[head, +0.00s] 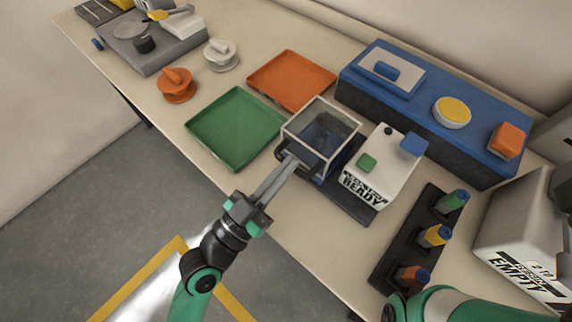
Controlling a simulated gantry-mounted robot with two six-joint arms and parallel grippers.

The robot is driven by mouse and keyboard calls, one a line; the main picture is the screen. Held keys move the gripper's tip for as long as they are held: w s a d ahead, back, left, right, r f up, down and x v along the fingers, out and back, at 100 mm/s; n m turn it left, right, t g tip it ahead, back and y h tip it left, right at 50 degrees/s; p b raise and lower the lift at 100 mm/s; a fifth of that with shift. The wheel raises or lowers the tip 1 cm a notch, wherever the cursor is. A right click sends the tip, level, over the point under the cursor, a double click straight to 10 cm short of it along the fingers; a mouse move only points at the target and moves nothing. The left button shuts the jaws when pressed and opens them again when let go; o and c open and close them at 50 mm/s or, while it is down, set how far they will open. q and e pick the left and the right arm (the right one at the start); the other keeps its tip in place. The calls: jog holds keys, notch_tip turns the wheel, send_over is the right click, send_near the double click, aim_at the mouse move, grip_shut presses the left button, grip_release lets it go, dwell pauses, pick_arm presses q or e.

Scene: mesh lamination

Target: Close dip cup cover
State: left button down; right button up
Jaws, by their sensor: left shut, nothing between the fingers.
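A clear box-shaped cover with a pale rim (340,107) stands beside the white machine (385,165), and it looks like the dip cup cover. Dark and blue parts show inside and below it; I cannot make out a cup. My left gripper (288,155) is shut and empty at the near left side of the cover. Its tips are close to a dark part at the cover's lower edge; I cannot tell if they touch. My right arm shows at the lower right, but its gripper is not in view.
A green tray (235,128) and an orange tray (291,79) lie to the left. A blue block (430,130) stands behind the machine. A black rack (412,250) with several coloured-capped bottles and a grey bin (520,240) stand to the right.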

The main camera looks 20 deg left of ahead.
pick_arm(q)
notch_tip(320, 180, down, 2)
jog(key=shift+w, duration=0.1)
notch_tip(320, 180, up, 7)
jog(key=s+p, duration=0.1)
jog(key=p, duration=0.4)
jog(key=s+a+f+b, duration=0.1)
jog(key=f+b, duration=0.1)
jog(key=s+a+f+b, duration=0.1)
jog(key=s+f+b, duration=0.1)
jog(key=f, duration=0.1)
jog(key=s+f+b, duration=0.2)
jog(key=f, duration=0.1)
jog(key=shift+a+f, duration=0.2)
jog(key=shift+a, duration=0.2)
jog(key=shift+s+a+f+b, duration=0.15)
jog(key=shift+s+f+b, duration=0.1)
jog(key=shift+s+b, duration=0.15)
jog(key=shift+r, duration=0.2)
